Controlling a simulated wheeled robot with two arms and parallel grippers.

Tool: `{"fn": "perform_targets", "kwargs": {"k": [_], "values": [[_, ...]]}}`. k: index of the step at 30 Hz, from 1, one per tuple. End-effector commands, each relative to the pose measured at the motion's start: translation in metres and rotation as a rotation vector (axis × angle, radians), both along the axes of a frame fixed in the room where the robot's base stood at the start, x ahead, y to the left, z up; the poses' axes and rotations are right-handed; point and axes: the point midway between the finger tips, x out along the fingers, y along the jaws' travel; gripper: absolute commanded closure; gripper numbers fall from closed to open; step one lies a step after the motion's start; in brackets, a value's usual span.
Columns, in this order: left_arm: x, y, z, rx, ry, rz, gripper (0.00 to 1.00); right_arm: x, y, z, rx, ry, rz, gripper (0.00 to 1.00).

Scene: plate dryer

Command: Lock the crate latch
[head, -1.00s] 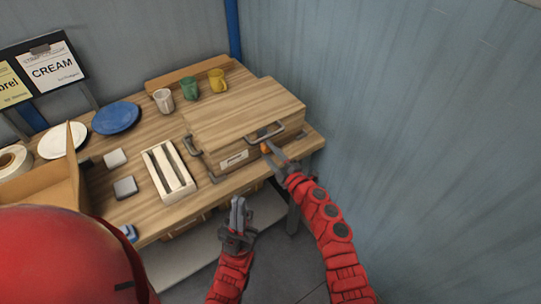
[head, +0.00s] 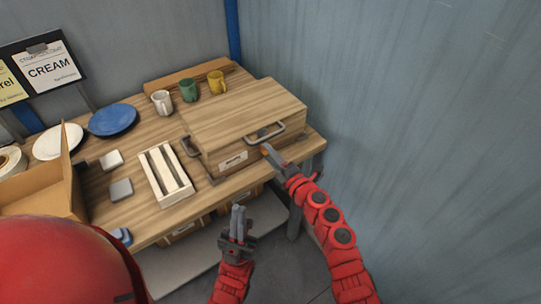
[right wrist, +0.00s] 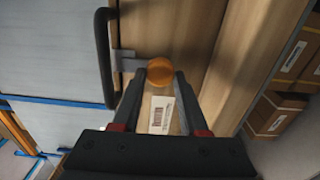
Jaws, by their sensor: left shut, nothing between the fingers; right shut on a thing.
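The wooden crate (head: 250,108) sits at the right end of the table with its lid flat. Its latch has an orange round knob (right wrist: 159,71) on a grey metal piece (right wrist: 127,62), by the black handle bar (right wrist: 104,60) in the right wrist view. My right gripper (head: 268,150) is at the crate's front, its fingers shut on the orange knob; they also show in the right wrist view (right wrist: 163,78). The fingers partly hide the knob in the head view. My left gripper (head: 238,210) is shut and empty, below and in front of the table edge.
A light slotted wooden tray (head: 165,173) lies left of the crate. Mugs (head: 189,90) stand behind it, with a blue plate (head: 112,119), a white plate (head: 58,141) and a cardboard box (head: 45,188) further left. A blue-grey wall (head: 400,120) bounds the right side.

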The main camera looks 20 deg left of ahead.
Motion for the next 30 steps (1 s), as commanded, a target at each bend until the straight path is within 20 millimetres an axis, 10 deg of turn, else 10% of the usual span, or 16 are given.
{"fn": "perform_targets", "kwargs": {"k": [8,9,13,30], "values": [[0.000,0.000,0.000,0.000,0.000,0.000,1.00,0.000,0.000,0.000,-0.001,0.000,0.001,1.00],[0.000,0.000,0.000,0.000,0.000,0.000,1.00,0.000,0.000,0.000,-0.001,0.000,0.000,0.53],[0.000,0.000,0.000,0.000,0.000,0.000,1.00,0.000,0.000,0.000,-0.001,0.001,0.000,0.30],[0.000,0.000,0.001,0.000,0.000,0.000,1.00,-0.016,-0.021,-0.003,-0.005,0.001,0.000,0.28]]}}
